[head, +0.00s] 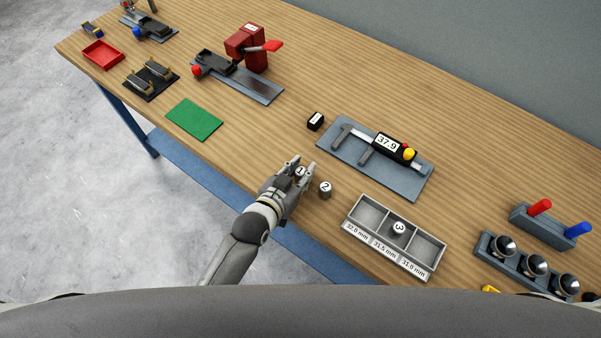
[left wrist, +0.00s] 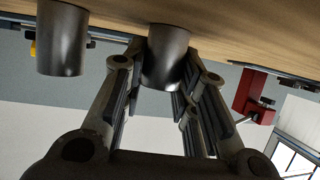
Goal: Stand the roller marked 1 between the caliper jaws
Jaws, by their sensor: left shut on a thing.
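The roller marked 1 (head: 300,171) is a dark grey cylinder with a white top label, upright between the fingers of my left gripper (head: 304,168). The gripper is shut on it near the table's front edge. The roller also shows between the fingers in the left wrist view (left wrist: 166,58); I cannot tell whether its base touches the table. The caliper (head: 387,143) lies on a grey-blue plate (head: 400,181) behind and to the right. Its jaws are apart, with nothing between them, and its display reads 37.9. My right gripper is out of view.
The roller marked 2 (head: 325,189) stands close right of my left gripper. A grey three-compartment tray (head: 372,202) holds the roller marked 3 (head: 399,228) in its middle compartment. A green mat (head: 194,120) lies left.

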